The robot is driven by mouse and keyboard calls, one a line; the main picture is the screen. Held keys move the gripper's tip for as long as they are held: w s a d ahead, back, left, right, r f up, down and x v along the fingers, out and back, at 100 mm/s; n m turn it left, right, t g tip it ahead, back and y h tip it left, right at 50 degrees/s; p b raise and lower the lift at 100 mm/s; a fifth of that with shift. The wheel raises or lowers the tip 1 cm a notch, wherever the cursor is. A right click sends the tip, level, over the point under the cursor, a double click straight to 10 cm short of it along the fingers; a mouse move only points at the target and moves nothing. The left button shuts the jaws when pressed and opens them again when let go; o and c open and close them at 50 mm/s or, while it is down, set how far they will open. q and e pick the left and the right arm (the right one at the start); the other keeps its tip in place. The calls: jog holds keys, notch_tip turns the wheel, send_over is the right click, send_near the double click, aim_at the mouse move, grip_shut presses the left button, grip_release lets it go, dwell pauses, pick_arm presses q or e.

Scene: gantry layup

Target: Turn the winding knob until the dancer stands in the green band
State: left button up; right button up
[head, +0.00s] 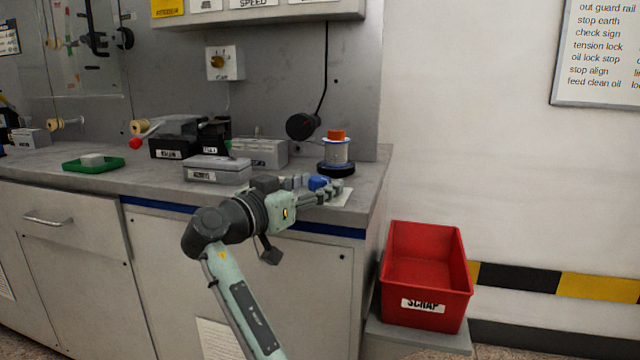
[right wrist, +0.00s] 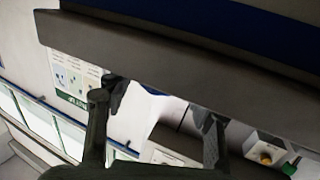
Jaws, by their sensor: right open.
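A light grey box with a yellow knob (head: 217,62) is mounted on the back wall above the bench. A similar yellow knob on a white box (right wrist: 265,157) shows at the lower right of the right wrist view. At the upper left, a clear panel carries a small coloured scale (head: 70,48) with rollers near it. The dancer and the green band are too small to tell apart there. My right gripper (head: 332,190) is open at the bench's front right, below the wire spool and beside a blue item. Its dark fingers (right wrist: 155,125) stand apart in the wrist view.
A spool with an orange top (head: 337,150) stands on the grey bench (head: 120,185). Grey boxes (head: 217,170), a green tray (head: 78,167) and black devices (head: 172,147) stand further left. A red scrap bin (head: 428,268) is right of the bench. A black disc (head: 302,126) is near the spool.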

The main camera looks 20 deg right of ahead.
jog(key=v, duration=1)
jog(key=shift+s+a, duration=0.2)
jog(key=shift+a, duration=0.05)
